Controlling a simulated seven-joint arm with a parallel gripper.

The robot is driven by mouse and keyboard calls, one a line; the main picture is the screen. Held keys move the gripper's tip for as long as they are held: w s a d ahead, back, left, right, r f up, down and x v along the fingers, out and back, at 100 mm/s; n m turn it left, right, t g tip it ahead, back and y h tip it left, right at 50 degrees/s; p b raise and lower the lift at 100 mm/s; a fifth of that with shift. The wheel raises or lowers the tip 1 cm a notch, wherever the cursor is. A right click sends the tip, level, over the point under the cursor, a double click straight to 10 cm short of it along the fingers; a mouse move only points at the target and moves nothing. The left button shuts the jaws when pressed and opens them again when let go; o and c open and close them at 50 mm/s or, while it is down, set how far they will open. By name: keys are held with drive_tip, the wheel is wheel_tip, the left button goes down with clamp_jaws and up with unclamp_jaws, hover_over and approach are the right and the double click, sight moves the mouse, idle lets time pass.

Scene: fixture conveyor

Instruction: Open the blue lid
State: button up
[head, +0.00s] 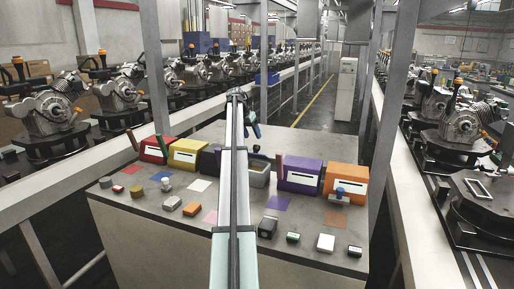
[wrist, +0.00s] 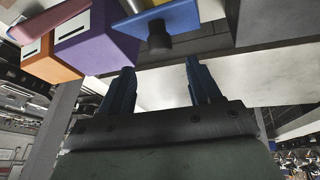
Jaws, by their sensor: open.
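The blue lid (wrist: 132,24) shows at the top of the wrist view as a flat blue plate with a dark round knob (wrist: 160,42). My gripper (wrist: 158,68) is open, its two blue fingers apart and empty. The knob lies just beyond the fingertips, roughly in line with the gap; no contact shows. In the head view my gripper (head: 253,127) is small, at the far end of my arm above the back of the table. I cannot make out the lid in the head view, where my arm covers the middle of the box row.
The purple box (head: 300,173) and orange box (head: 345,181) stand right of my arm; the red box (head: 152,150) and yellow box (head: 188,152) stand left. A grey container (head: 260,177) is beside my arm. Several small blocks and coloured squares lie on the table's front (head: 150,215).

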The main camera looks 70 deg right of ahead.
sight(257, 146)
drive_tip(key=x, duration=0.8)
drive_tip(key=shift+f, duration=0.1)
drive_tip(key=shift+c, duration=0.4)
clamp_jaws()
drive_tip(key=shift+d, duration=0.1)
